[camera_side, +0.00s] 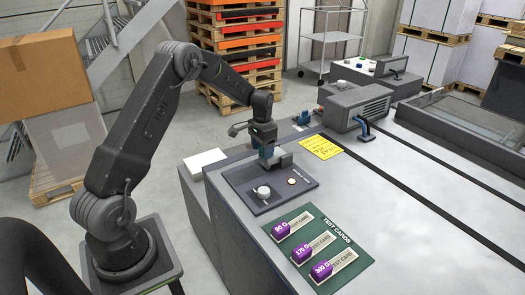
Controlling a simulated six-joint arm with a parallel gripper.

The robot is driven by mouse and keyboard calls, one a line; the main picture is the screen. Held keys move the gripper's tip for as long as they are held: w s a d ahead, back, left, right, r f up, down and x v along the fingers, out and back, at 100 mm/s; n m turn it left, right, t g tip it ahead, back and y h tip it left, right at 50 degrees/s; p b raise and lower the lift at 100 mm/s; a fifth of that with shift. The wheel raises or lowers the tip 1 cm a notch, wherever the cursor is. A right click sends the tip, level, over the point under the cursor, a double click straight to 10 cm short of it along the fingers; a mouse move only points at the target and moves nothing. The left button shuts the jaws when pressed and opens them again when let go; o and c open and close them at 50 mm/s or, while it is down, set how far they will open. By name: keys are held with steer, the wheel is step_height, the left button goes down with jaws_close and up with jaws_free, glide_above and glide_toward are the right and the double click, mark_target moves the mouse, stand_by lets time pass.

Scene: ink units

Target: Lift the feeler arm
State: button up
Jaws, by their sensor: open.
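My gripper (268,158) points down over the back edge of a dark grey plate (240,182) at the table's left side. It is open, beside or just above a small grey block (281,161); I cannot tell if they touch. A white round knob (263,191) and a small pale disc (291,181) sit on the plate in front. A blue lever (366,130) stands on the table farther right, by a grey vented unit (358,106). I cannot tell for certain which part is the feeler arm; my gripper may hide some of it.
A green mat (345,271) marked TEST CARDS holds purple-ended cards (293,226) at the front. A yellow note (320,147) lies right of my gripper. A white pad (205,160) lies to the left.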

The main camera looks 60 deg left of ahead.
steer(key=shift+f, duration=0.55)
jaws_close()
